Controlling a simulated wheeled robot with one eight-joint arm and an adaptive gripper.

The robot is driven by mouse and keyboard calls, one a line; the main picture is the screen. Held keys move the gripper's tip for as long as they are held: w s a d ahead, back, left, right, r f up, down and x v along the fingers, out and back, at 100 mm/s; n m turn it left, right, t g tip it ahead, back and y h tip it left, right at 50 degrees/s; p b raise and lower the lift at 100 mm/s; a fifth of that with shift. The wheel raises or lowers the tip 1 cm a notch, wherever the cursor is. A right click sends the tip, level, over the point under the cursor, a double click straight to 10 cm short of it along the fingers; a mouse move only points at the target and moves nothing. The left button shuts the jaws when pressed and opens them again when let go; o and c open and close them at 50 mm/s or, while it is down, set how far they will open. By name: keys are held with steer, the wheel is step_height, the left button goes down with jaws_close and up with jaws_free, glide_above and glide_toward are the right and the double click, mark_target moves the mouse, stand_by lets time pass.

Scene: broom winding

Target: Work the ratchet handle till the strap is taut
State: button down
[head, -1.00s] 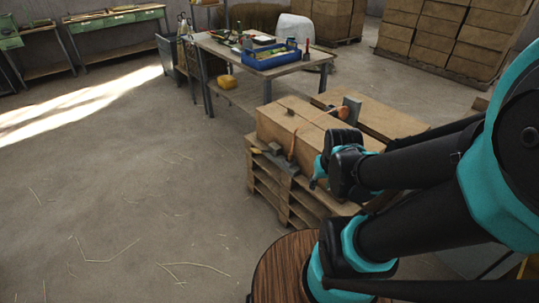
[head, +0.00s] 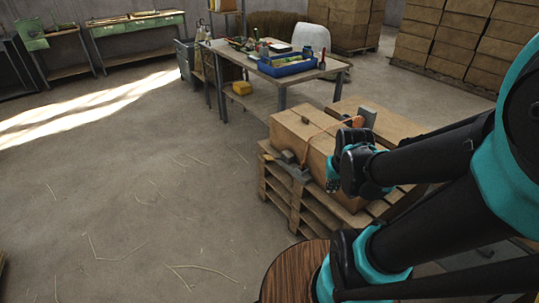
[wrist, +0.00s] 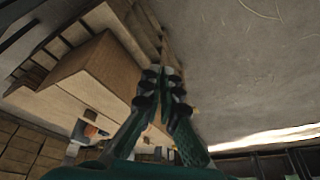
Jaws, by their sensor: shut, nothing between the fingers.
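A cardboard box (head: 303,133) lies on a wooden pallet (head: 293,207). Small grey pieces (head: 289,157) lie at the box's left end; I cannot tell whether one is the ratchet handle. My gripper (head: 333,184) is in front of the box's near side and hides part of it. In the wrist view, its fingers (wrist: 168,73) are together and empty, with the box (wrist: 92,72) to their left.
A grey upright block (head: 368,116) stands behind the orange fitting. A workbench (head: 335,65) with a blue tray (head: 288,66) stands behind the pallet. Stacked cartons (head: 455,50) fill the back right. The floor (head: 130,190) to the left is open.

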steer(key=w+a+r+m+g+h, duration=0.1)
steer(key=w+a+r+m, duration=0.2)
steer(key=w, duration=0.9)
steer(key=w+a+m, duration=0.2)
steer(key=w+a, duration=0.3)
steer(key=w, duration=0.7)
steer(key=w+a+f+m, duration=0.2)
steer(key=w+a+f, duration=0.2)
steer(key=w+a, duration=0.2)
steer(key=w+a+f+m+g+h, duration=0.1)
steer(key=w+a+f+m, duration=0.2)
steer(key=w+a, duration=0.4)
steer(key=w+f, duration=0.1)
steer(key=w, duration=0.3)
steer(key=shift+a+f+h, duration=0.25)
steer(key=shift+f+h, duration=0.05)
steer(key=shift+f, duration=0.1)
steer(key=shift+f, duration=0.15)
